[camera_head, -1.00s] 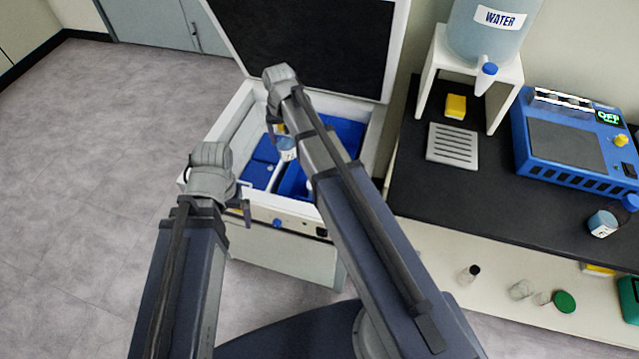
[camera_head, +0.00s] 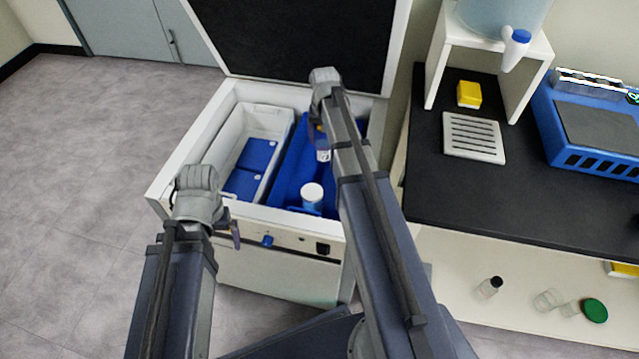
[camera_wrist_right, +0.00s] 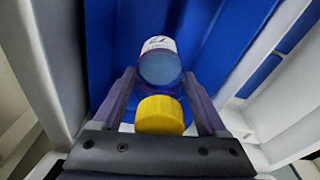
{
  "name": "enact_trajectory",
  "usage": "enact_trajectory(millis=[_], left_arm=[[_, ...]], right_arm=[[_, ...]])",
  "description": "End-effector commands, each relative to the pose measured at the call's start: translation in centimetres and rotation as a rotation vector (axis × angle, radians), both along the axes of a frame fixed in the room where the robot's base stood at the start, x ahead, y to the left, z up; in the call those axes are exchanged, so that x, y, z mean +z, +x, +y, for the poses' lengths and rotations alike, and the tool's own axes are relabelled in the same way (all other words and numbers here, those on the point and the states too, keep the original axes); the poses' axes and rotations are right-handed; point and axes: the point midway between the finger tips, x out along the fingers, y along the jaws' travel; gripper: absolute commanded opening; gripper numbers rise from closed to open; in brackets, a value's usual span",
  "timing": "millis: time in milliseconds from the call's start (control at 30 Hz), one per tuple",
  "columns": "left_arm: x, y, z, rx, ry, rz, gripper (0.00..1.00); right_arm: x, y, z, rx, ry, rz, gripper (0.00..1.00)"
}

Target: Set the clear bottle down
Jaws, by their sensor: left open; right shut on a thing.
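My right gripper (camera_head: 318,132) reaches into the open chest and is shut on the clear bottle (camera_head: 323,155). In the right wrist view the bottle (camera_wrist_right: 160,68) sits between the two fingers (camera_wrist_right: 160,82), with its yellow cap (camera_wrist_right: 160,115) towards the gripper's palm and a white label at its far end. Behind it is the blue inside of a bin (camera_head: 288,184). I cannot tell whether the bottle touches the bin. My left gripper (camera_head: 235,232) is open and empty at the chest's front left edge.
A white-topped container (camera_head: 312,195) stands in the blue bin, nearer the front. A white bin (camera_head: 228,148) with blue packs (camera_head: 258,155) lies to the left. The chest's lid (camera_head: 300,40) stands open. A black counter (camera_head: 470,190) is at the right.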

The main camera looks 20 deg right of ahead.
Motion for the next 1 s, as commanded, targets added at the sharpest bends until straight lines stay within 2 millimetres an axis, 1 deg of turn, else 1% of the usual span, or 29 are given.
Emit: enact_trajectory(millis=[167, 433, 533, 700, 767, 867, 1000], left_arm=[[-1.6, 0.0, 0.0, 0.0, 0.0, 0.0, 1.0], [-5.7, 0.0, 0.0, 0.0, 0.0, 0.0, 1.0], [-6.4, 0.0, 0.0, 0.0, 0.001, 0.0, 1.0], [-6.3, 0.0, 0.0, 0.0, 0.001, 0.0, 1.0], [-6.6, 0.0, 0.0, 0.0, 0.001, 0.0, 1.0], [-7.5, 0.0, 0.0, -0.001, 0.002, -0.001, 1.0], [-9.4, 0.0, 0.1, -0.001, 0.004, -0.001, 1.0]], right_arm=[[-1.6, 0.0, 0.0, 0.001, 0.0, 0.0, 0.09], [-5.7, 0.0, 0.1, 0.001, 0.0, 0.0, 0.09], [-6.4, 0.0, 0.1, 0.001, 0.0, 0.0, 0.09], [-6.3, 0.0, 0.1, 0.001, 0.0, 0.0, 0.09], [-6.6, 0.0, 0.1, 0.001, 0.0, 0.0, 0.09], [-7.5, 0.0, 0.1, 0.001, 0.0, 0.0, 0.09], [-9.4, 0.0, 0.1, 0.001, 0.0, 0.0, 0.09]])
